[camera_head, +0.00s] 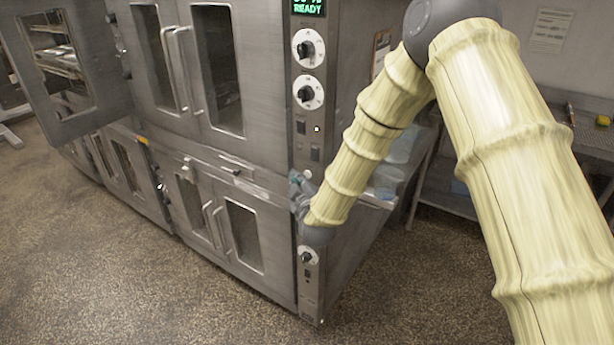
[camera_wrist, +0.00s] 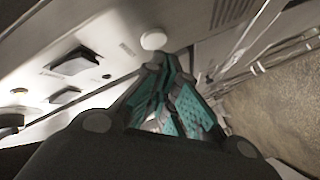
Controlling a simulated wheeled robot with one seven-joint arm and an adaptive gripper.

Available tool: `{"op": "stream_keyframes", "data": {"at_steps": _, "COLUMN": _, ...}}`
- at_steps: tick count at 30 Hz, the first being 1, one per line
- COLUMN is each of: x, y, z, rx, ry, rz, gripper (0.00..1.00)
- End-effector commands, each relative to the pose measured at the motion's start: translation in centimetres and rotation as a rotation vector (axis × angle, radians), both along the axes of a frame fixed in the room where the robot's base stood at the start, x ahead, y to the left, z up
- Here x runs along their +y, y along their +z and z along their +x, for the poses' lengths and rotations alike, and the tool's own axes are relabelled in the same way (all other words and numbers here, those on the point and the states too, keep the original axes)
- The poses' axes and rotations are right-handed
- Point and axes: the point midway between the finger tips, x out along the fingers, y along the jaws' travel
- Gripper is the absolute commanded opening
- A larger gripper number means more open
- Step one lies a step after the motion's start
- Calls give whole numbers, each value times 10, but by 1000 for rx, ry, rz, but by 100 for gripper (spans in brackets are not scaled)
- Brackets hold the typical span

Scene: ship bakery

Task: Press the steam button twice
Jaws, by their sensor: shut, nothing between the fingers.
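A round white button (camera_wrist: 153,40) stands out from the oven's control panel in the wrist view. Its label is too blurred to read, so I cannot confirm that it is the steam button. My gripper (camera_wrist: 168,72), with teal finger pads, is shut and empty. Its tips are just below the button in the picture; whether they touch it I cannot tell. In the head view, my gripper (camera_head: 298,188) is beside the lower part of the upper control panel (camera_head: 306,70), partly hidden by my arm.
Above are two dials (camera_head: 308,46) and a display (camera_head: 308,6) reading READY. A lower dial (camera_head: 308,256) is below my wrist. An oven door (camera_head: 62,60) stands open at left. The floor (camera_head: 150,280) in front is clear.

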Motion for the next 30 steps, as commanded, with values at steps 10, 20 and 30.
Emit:
{"op": "stream_keyframes", "data": {"at_steps": 10, "x": 2, "y": 0, "z": -3, "rx": 0, "ry": 0, "rz": 0, "gripper": 0}}
{"op": "stream_keyframes", "data": {"at_steps": 20, "x": 10, "y": -1, "z": -14, "rx": 3, "ry": 1, "rz": 0, "gripper": 0}}
{"op": "stream_keyframes", "data": {"at_steps": 30, "x": 25, "y": -1, "z": -35, "rx": 1, "ry": 1, "rz": -1, "gripper": 0}}
